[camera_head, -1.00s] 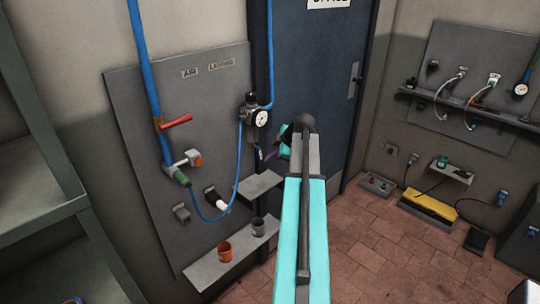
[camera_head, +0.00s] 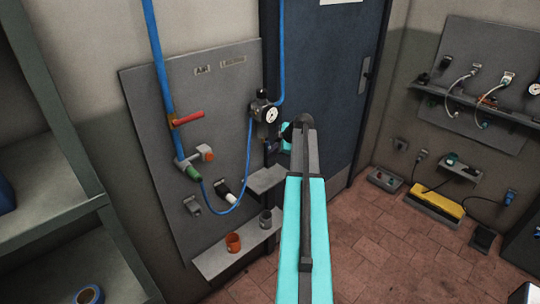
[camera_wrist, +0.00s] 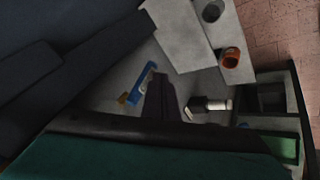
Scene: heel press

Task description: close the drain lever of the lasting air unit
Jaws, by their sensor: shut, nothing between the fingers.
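The lasting air unit, a dark regulator with a round white gauge (camera_head: 270,114), hangs at the right edge of the grey wall panel. Below it, the small drain part is mostly hidden behind my wrist and gripper in the head view. In the wrist view a blue bar-shaped lever (camera_wrist: 136,84) with a brass-coloured piece shows just left of my gripper (camera_wrist: 161,78). I take it for the drain lever. The dark fingers are shut and empty, close beside the blue bar; I cannot tell whether they touch it. The lever's exact angle is unclear.
A red-handled valve (camera_head: 187,118) sits on the blue pipe. A small shelf (camera_head: 267,179) juts out below the unit. A lower ledge (camera_head: 215,262) carries an orange cup (camera_head: 233,243) and a grey cup (camera_head: 265,220). A dark blue door (camera_head: 330,90) is behind my arm.

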